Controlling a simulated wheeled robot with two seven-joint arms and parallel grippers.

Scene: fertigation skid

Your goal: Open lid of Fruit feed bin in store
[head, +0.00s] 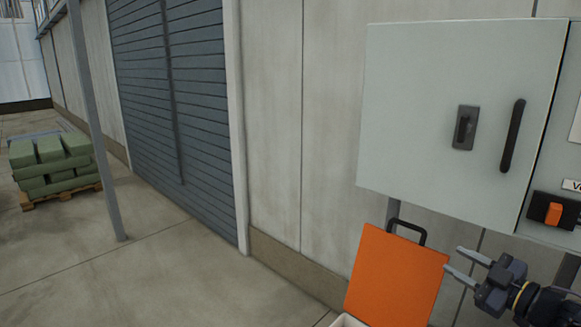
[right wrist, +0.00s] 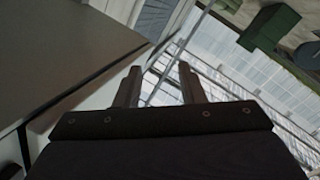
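An orange lid (head: 396,278) with a black handle (head: 407,231) at its top edge stands raised at the bottom of the head view. A pale bin rim (head: 348,321) shows just below it, cut off by the frame's edge; no label is visible. My right gripper (head: 453,260) is just right of the lid, with its fingers pointing left toward the lid's right edge. Its fingers are apart with nothing between them, as the right wrist view (right wrist: 159,84) also shows. I cannot tell whether a fingertip touches the lid. My left gripper is out of view.
A grey cabinet (head: 440,110) with a dark latch and handle hangs above the lid. An orange switch (head: 553,214) is at the right. A blue-grey roller door (head: 180,95) and a pallet of green sacks (head: 52,165) are at left. The concrete floor (head: 180,270) between is clear.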

